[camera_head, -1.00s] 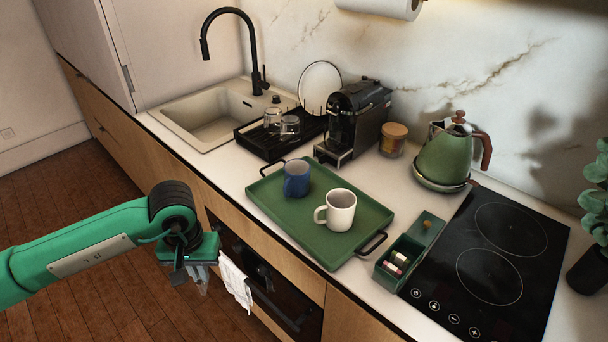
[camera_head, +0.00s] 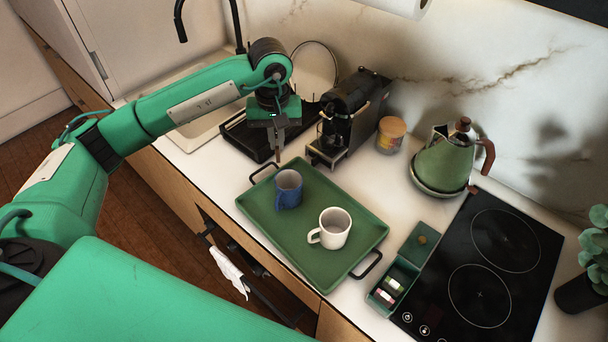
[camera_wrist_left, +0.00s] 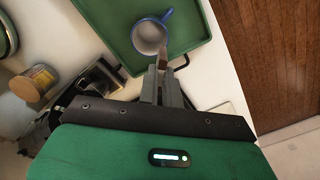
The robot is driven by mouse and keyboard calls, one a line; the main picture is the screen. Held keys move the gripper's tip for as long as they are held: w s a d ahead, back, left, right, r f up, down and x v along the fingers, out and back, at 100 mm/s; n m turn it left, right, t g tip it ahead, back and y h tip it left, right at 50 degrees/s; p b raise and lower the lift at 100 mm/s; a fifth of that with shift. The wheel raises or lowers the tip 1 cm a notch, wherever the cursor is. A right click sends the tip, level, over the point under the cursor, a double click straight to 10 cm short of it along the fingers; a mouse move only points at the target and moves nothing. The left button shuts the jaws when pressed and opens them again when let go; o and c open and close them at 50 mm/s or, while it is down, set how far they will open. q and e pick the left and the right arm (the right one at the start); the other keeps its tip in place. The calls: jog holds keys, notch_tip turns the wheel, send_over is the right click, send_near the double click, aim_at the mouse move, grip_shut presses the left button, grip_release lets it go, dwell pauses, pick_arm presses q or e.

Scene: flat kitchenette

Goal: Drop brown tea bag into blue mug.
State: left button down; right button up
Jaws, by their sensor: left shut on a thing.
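The blue mug (camera_head: 289,194) stands upright on the green tray (camera_head: 247,204), near its back left corner. In the left wrist view the mug (camera_wrist_left: 149,38) shows its pale inside and blue handle, just beyond my fingertips. My left gripper (camera_head: 278,146) is shut on the brown tea bag (camera_head: 277,157), a small brown sliver below the fingers. The tea bag also shows in the left wrist view (camera_wrist_left: 181,62) at the finger ends. The gripper is above and slightly behind the mug in the head view. Most of the tea bag is hidden. My right gripper is out of view.
A white mug (camera_head: 334,234) stands on the tray, right of the blue mug. A green box (camera_head: 380,299) holds several tea bags beside the cooktop (camera_head: 455,300). The coffee machine (camera_head: 345,115), wooden-lidded jar (camera_head: 390,134) and green kettle (camera_head: 443,166) stand behind the tray.

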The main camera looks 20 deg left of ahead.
aim_at(279, 154)
pick_arm(q)
jog(key=shift+w+d+r, duration=0.1)
jog(key=shift+w+r, duration=0.05)
jog(key=shift+f, duration=0.2)
jog(key=f, duration=0.3)
jog(key=shift+s+f+b, duration=0.2)
jog(key=shift+f+b, duration=0.2)
jog(key=shift+f, duration=0.75)
jog(key=c, duration=1.5)
grip_release()
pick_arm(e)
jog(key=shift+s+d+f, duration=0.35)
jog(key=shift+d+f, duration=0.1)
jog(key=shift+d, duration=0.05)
